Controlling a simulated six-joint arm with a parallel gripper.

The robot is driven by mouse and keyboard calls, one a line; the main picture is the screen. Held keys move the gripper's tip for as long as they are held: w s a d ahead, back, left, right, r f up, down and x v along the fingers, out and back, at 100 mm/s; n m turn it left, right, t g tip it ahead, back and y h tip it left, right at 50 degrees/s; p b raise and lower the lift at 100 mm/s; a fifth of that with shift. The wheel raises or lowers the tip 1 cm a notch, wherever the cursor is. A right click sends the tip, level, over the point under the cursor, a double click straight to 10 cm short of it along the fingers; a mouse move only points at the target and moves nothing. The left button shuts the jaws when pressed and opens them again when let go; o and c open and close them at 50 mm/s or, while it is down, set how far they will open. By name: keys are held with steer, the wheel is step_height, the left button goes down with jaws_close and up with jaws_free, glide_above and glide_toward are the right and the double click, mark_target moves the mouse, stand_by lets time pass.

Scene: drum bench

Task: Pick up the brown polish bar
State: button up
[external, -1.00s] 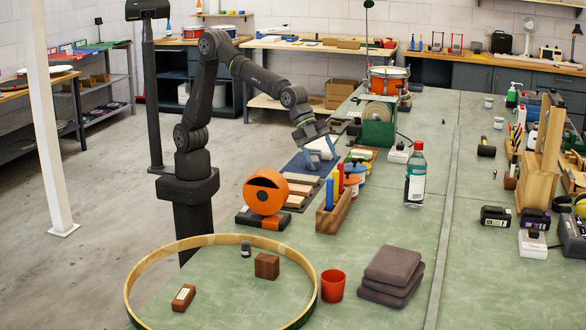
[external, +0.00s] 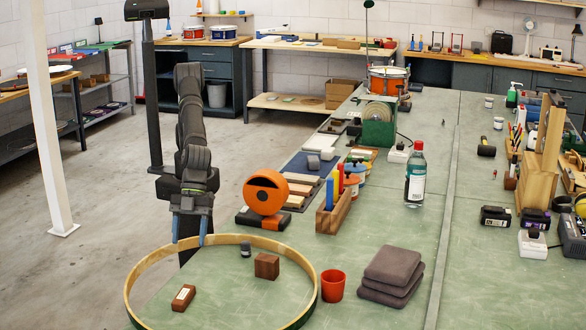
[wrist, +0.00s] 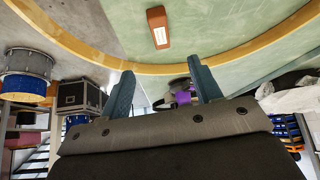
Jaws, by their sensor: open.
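The brown polish bar (external: 183,297), a small block with a white label, lies on the bench inside the wooden hoop (external: 308,272), near the hoop's left side. It also shows at the top middle of the wrist view (wrist: 158,28). My gripper (external: 189,239) hangs at the hoop's far left edge in the external view, behind and above the bar. Its blue fingers are spread apart and empty. In the wrist view my gripper (wrist: 161,66) has its fingers apart, with the bar beyond their tips and the hoop rim between.
A dark brown cube (external: 267,266) and a small grey cylinder (external: 246,249) share the hoop. A red cup (external: 332,286) and folded grey cloths (external: 390,277) stand to the right. An orange tape dispenser-like object (external: 265,195) is behind the hoop.

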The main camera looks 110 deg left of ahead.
glide_toward(183, 293)
steer(key=x, duration=0.4)
steer(key=shift+a+f, duration=0.15)
steer(key=shift+a, duration=0.1)
steer(key=shift+x, duration=2.6)
steer(key=shift+d, duration=0.15)
steer(key=shift+c, duration=0.5)
steer(key=c, duration=1.1)
